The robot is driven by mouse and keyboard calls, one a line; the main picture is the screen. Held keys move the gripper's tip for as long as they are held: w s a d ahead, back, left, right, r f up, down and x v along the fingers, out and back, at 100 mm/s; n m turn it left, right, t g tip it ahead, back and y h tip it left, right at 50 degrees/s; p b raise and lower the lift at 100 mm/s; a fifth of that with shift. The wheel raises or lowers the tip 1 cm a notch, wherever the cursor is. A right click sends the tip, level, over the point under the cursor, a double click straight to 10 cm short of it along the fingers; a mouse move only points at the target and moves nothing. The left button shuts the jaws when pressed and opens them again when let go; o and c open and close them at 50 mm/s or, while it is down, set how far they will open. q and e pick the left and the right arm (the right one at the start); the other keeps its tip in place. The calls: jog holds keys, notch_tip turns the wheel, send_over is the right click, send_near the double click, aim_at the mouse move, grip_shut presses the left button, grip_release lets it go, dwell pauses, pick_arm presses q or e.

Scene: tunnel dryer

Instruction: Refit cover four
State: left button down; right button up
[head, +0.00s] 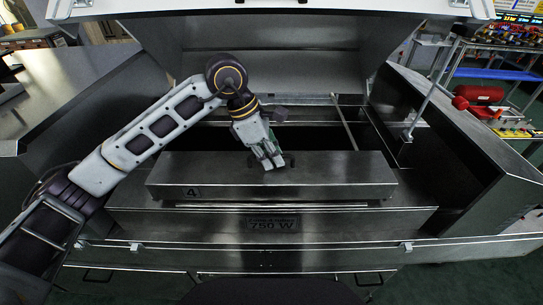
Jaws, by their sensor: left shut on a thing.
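Cover four (340,179) is a long brushed-metal box-shaped cover with a "4" label on the left of its front face. It lies lengthwise across the middle of the dryer, above a front panel marked "750 W" (274,224). My left gripper (272,161) reaches in from the left and is shut on the middle of the cover's top; the exact grip point is partly hidden by the fingers. Whether the cover rests on the panel below or hangs just above it, I cannot tell. My right gripper is not in view.
Behind the cover is a dark open bay (315,137) with a thin rod (344,122) across it. The dryer's raised hood (270,60) stands at the back. Metal side walls flank the bay. A red cylinder (478,95) sits on a bench at the far right.

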pick_arm(q)
jog(key=shift+f+b, duration=0.85)
jog(key=shift+f, duration=0.15)
dwell(0.4)
jog(key=c, duration=1.5)
grip_release()
jog(key=shift+o, duration=0.2)
jog(key=shift+r, duration=0.1)
jog(key=shift+v, duration=5.9)
jog(key=shift+a+r, duration=0.1)
jog(key=shift+r, duration=0.05)
notch_tip(320, 180, up, 9)
jog(key=p, duration=0.9)
jog(key=shift+r+p, duration=0.4)
jog(key=shift+p, duration=0.15)
